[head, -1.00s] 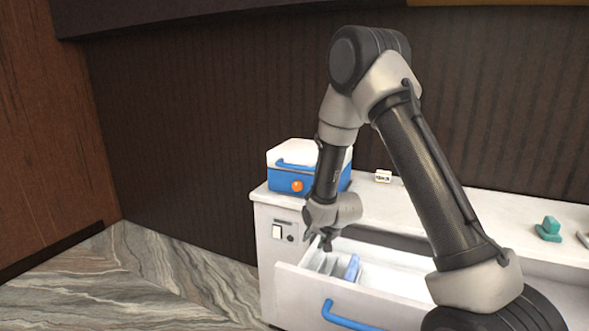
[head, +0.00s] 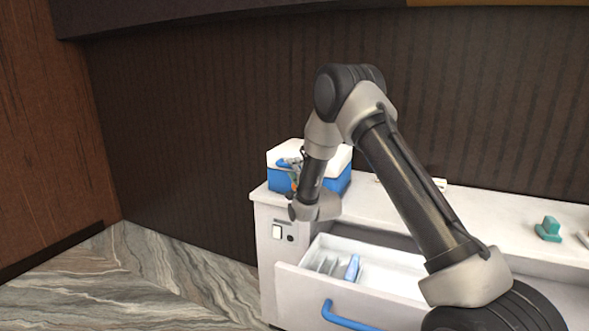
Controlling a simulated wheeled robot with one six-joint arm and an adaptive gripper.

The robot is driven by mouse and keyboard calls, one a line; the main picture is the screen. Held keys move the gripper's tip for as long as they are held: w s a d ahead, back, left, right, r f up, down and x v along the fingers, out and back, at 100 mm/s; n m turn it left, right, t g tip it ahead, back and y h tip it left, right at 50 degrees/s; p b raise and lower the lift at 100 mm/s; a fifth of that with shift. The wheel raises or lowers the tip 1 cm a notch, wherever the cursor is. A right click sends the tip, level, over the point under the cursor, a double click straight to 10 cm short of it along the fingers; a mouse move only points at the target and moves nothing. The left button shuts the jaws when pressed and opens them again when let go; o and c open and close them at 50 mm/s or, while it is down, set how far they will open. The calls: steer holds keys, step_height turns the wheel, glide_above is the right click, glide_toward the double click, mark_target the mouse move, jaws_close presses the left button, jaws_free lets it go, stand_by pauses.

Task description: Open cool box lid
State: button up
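The cool box (head: 338,182) stands on the left end of the white counter, with a blue body and a white lid (head: 330,157). The lid is down. The blue handle on the front of the lid is partly covered by my gripper (head: 294,165). The orange round latch on the front is mostly hidden behind my gripper and wrist. My gripper is at the front of the box, close to the handle. The fingers are too small and overlapped to tell whether they are open, shut or touching the handle.
An open white drawer (head: 398,277) with a blue handle juts out below the counter, with dividers and a blue item (head: 352,268) inside. A teal object (head: 548,229) sits at the counter's right. A dark panelled wall stands behind the box.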

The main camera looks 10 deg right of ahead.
steer(key=shift+w+a+r, duration=0.1)
steer(key=shift+w+a, duration=0.05)
steer(key=shift+w, duration=0.55)
jaws_close()
steer(key=shift+r, duration=0.1)
